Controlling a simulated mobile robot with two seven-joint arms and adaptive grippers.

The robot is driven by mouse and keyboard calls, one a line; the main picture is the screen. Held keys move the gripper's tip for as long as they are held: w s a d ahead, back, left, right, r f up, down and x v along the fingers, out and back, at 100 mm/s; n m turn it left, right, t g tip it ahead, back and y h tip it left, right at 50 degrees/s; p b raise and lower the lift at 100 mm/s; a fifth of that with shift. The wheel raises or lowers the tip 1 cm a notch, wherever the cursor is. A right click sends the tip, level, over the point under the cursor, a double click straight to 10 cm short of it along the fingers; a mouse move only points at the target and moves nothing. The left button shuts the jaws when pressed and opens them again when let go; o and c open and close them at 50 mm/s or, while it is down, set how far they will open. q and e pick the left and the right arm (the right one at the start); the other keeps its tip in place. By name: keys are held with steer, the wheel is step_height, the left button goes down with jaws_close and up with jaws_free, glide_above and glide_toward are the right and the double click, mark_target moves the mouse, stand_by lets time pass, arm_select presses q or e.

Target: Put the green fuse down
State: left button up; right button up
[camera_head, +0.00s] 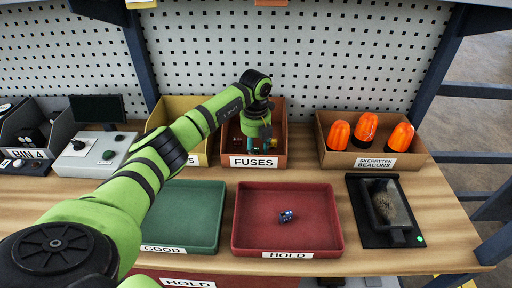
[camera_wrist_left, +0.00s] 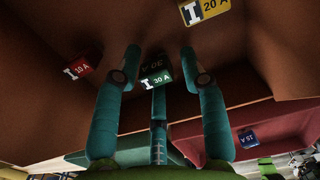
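My left gripper (camera_head: 262,140) points down into the FUSES bin (camera_head: 283,160) in the head view. In the left wrist view its teal fingers (camera_wrist_left: 160,60) are spread apart. The green fuse (camera_wrist_left: 155,76), marked 30 A, is between the fingertips, with visible gaps to the outer fingers. The middle finger's tip ends at the fuse's near edge; whether they touch is unclear. The fuse looks to be on the bin floor. In the head view the arm and bin wall hide it. My right gripper is not in view.
A red fuse (camera_wrist_left: 82,66) and a yellow fuse (camera_wrist_left: 205,10) lie in the same bin. A blue fuse (camera_head: 286,215) lies in the red HOLD tray (camera_head: 240,240). The green GOOD tray (camera_head: 200,215) looks empty where visible. Orange beacons (camera_head: 365,130) stand in a box at right.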

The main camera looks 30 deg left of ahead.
mark_target(256, 149)
arm_select(q)
steer(key=shift+r, duration=0.15)
steer(key=shift+r, duration=0.2)
step_height(256, 149, up, 12)
steer(key=b, duration=0.3)
steer(key=shift+f, duration=0.15)
steer(key=shift+s, duration=0.1)
